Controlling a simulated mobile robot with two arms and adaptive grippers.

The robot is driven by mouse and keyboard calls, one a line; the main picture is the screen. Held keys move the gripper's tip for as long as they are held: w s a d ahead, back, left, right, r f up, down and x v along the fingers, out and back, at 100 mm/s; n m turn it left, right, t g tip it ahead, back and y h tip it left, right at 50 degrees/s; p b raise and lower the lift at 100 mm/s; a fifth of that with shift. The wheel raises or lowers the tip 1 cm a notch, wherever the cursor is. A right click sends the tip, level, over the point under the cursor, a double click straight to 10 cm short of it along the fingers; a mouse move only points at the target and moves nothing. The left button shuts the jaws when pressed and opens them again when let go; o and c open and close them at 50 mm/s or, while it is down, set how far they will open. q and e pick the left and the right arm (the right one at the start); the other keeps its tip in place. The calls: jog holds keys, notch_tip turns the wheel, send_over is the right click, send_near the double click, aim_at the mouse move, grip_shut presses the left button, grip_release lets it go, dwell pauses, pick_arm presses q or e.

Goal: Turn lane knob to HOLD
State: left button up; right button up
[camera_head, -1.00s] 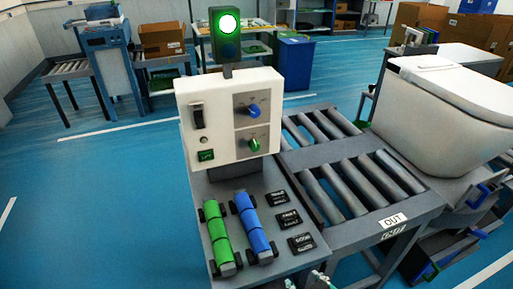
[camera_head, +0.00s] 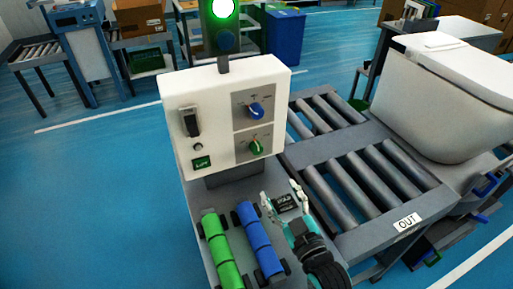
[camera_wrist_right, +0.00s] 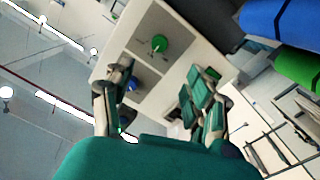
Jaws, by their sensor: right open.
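The white control box (camera_head: 212,120) stands on the bench and carries two knobs on grey plates. The upper knob (camera_head: 255,110) is blue and the lower knob (camera_head: 256,147) is green; their labels are too small to read. My right gripper (camera_head: 284,196) is open and empty, below and right of the box and apart from it. In the right wrist view the green knob (camera_wrist_right: 160,44) shows ahead of the open fingers (camera_wrist_right: 163,82). The blue knob (camera_wrist_right: 133,83) is beside one finger there, partly hidden. My left gripper is not in view.
A black switch (camera_head: 190,122) and a green display (camera_head: 201,163) are on the box. Green (camera_head: 221,250) and blue (camera_head: 258,240) cylinders lie in front. A green lamp (camera_head: 223,10) glows above.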

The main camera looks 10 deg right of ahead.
send_near(258, 151)
jog(key=w, duration=0.2)
jog(key=w+p, duration=0.1)
jog(key=w, duration=0.2)
jog(key=w+a, duration=0.1)
jog(key=w, duration=0.2)
jog(key=shift+w+a+p, duration=0.15)
jog(key=shift+w+p, duration=0.05)
jog(key=shift+p, duration=0.2)
jog(key=shift+w+a, duration=0.1)
jog(key=shift+w, duration=0.3)
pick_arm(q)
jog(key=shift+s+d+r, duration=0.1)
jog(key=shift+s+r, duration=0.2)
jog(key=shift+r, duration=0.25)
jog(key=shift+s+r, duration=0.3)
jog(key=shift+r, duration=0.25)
pick_arm(e)
jog(key=c, duration=1.1)
